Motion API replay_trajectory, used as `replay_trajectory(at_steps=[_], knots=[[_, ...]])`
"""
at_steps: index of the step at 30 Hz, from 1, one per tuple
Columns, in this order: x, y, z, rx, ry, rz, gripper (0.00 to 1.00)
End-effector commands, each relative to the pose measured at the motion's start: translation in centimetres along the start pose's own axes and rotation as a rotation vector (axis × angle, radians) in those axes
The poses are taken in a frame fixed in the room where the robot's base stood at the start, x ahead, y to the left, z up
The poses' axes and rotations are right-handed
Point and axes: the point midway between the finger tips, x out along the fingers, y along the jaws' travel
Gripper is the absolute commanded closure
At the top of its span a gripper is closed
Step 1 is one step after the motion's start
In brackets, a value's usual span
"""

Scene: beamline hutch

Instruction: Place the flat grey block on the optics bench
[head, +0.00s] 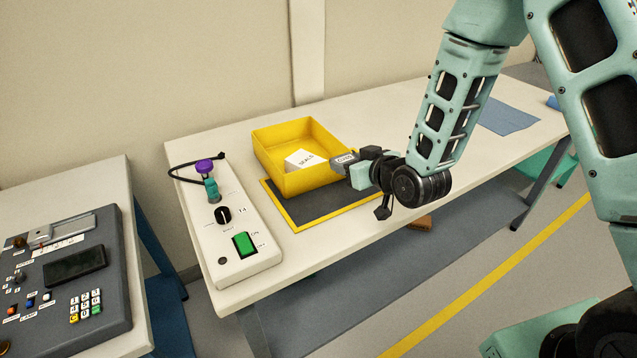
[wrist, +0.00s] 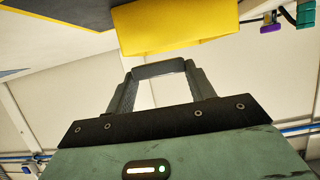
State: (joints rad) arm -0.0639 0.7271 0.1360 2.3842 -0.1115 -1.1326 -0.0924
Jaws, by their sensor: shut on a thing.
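My gripper (head: 354,164) is shut on a small flat grey block (head: 343,157) with a pale label on it. In the wrist view the grey block (wrist: 160,69) spans between the two fingertips of my gripper (wrist: 160,76). In the head view they are at the right front of a yellow open bin (head: 293,178), over or near the right side of a yellow-edged dark mat (head: 307,207). I cannot tell the block's exact height. The long pale-topped table (head: 440,130) under them appears to be the bench; no label on it names it.
A white box marked SEALS (head: 305,160) lies in the bin. A white control box (head: 240,254) with a knob, green switch and cabled plug stands left. A blue cloth (head: 510,117) lies at the table's far right. A brown block (head: 420,222) shows below the front edge.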

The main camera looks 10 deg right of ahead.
Motion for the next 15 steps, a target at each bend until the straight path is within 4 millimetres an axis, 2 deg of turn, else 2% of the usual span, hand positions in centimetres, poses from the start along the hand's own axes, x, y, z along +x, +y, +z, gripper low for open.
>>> replay_trajectory(at_steps=[7, 15], knots=[[1.5, -0.1, 3.8, 0.0, -0.006, -0.003, 0.74], [2.4, -0.1, 5.9, 0.0, -0.003, -0.002, 0.74]])
